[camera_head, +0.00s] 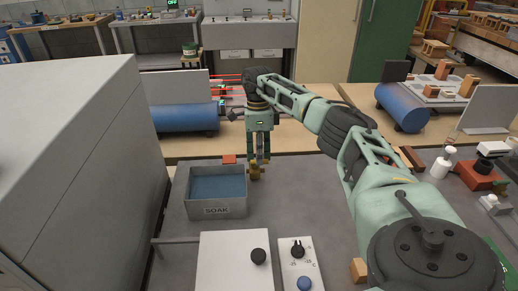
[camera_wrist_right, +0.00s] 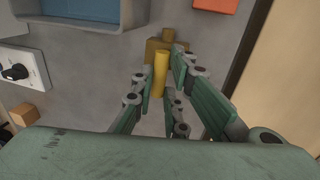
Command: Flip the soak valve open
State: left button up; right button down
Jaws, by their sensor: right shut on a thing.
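The soak valve (camera_head: 256,175) is a small brass-coloured fitting on the grey worktop, just right of the grey tray labelled SOAK (camera_head: 217,211). In the right wrist view the valve body (camera_wrist_right: 168,42) has a yellow lever (camera_wrist_right: 160,73) standing out towards the camera. My right gripper (camera_head: 258,160) reaches down from above the valve. In the wrist view its fingers (camera_wrist_right: 164,78) are on either side of the lever and shut on it. The fingers hide part of the valve in the head view. My left gripper is not in view.
A large grey cabinet (camera_head: 70,150) stands at the left. An orange block (camera_head: 229,159) lies behind the tray. Bottles and small devices crowd the right side.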

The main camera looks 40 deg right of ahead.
jog(key=c, duration=1.8)
grip_release()
jog(key=shift+o, duration=0.2)
jog(key=shift+r, duration=0.15)
notch_tip(320, 180, up, 12)
jog(key=w+d, duration=0.1)
jog(key=shift+w+d+f, duration=0.2)
jog(key=shift+w+d, duration=0.05)
jog(key=shift+w, duration=0.15)
